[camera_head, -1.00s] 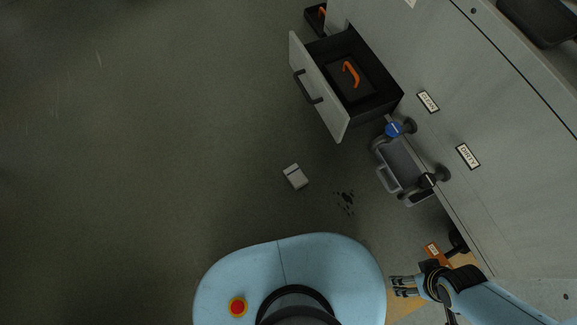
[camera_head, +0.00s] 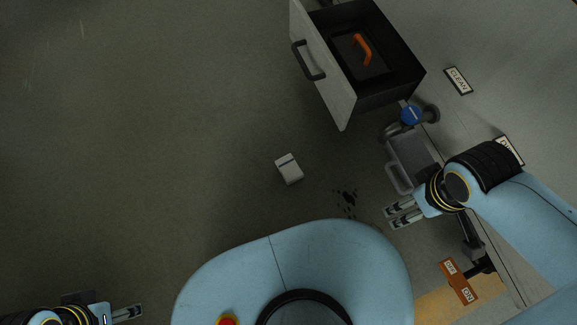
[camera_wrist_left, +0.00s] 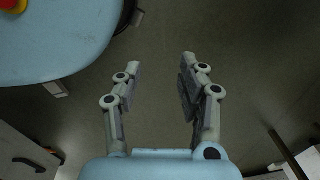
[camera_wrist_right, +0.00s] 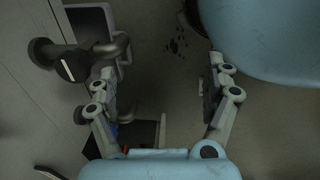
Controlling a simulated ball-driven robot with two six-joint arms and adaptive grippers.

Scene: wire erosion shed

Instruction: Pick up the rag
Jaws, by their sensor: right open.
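No other rag-like thing shows. My right gripper (camera_head: 404,213) is open and empty, to the right of and below the pale item, close to the grey tray. Its spread fingers show in the right wrist view (camera_wrist_right: 160,88). My left gripper (camera_head: 128,313) is at the bottom left edge, well away from the item. In the left wrist view its fingers (camera_wrist_left: 158,75) are apart with nothing between them.
An open drawer (camera_head: 343,107) holds an orange handle-shaped object (camera_head: 362,50). The grey tray (camera_head: 398,178) sits below a blue-capped valve (camera_head: 411,115) on the cabinet. Dark spots (camera_head: 347,198) mark the floor. An orange tag (camera_head: 458,281) is at lower right. The left floor is clear.

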